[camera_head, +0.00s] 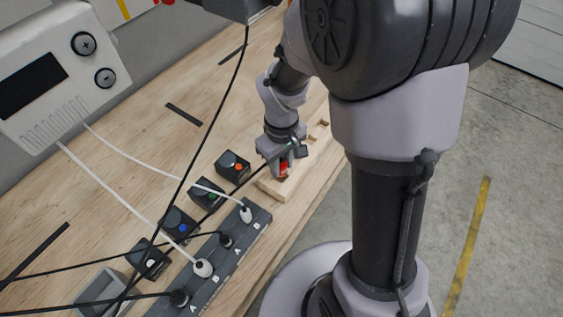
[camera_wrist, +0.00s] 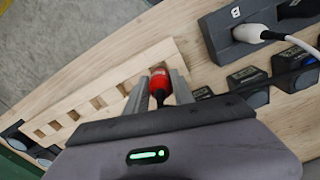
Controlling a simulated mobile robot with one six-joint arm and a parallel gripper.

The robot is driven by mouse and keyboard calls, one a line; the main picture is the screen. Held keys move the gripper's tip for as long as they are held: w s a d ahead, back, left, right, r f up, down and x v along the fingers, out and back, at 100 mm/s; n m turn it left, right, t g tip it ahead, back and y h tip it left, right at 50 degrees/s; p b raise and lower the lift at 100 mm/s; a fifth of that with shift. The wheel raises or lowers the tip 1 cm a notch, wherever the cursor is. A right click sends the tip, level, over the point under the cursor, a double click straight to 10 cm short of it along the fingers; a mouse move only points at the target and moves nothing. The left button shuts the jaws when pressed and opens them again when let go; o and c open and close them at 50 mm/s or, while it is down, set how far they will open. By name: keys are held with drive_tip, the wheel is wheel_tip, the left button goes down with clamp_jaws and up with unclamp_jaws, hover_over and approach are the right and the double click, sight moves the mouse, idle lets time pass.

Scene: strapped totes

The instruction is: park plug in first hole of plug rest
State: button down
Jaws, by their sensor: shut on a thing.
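The plug rest is a pale wooden bar with a row of square holes, near the bench edge in the head view (camera_head: 268,187) and across the wrist view (camera_wrist: 115,74). My gripper (camera_head: 283,161) is over its near end. In the wrist view my gripper (camera_wrist: 158,95) has its two fingers on either side of a red plug (camera_wrist: 160,80), shut on it. The red plug also shows in the head view (camera_head: 283,170), at the rest's near end. The plug's tip is hidden, so I cannot tell whether it is in a hole.
A dark power strip (camera_head: 222,261) with several plugs and cables lies beside the rest. Several small black boxes with coloured buttons (camera_head: 233,166) stand alongside. A white device (camera_head: 58,82) is at the back left. Black cables cross the bench.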

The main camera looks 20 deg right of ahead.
drive_tip(key=shift+f+b, duration=0.85)
drive_tip(key=shift+f, duration=0.3)
drive_tip(key=c, duration=1)
unclamp_jaws()
wheel_tip(320, 180, up, 18)
drive_tip(key=p, duration=0.7)
drive_tip(key=s+a+m+t+y+b, duration=0.1)
drive_tip(key=s+a+m+t+b, duration=0.1)
drive_tip(key=s+m+t+b, duration=0.1)
drive_tip(key=s+a+f+m+t+y+b, duration=0.1)
drive_tip(key=s+a+m+t+b, duration=0.1)
drive_tip(key=s+m+b, duration=0.3)
drive_tip(key=s+b, duration=0.2)
drive_tip(key=s, duration=0.2)
drive_tip(key=shift+s+f+m+t+b, duration=0.2)
drive_tip(key=shift+s+m+t+b, duration=0.1)
drive_tip(key=shift+s+t+b, duration=0.1)
drive_tip(key=shift+w, duration=0.1)
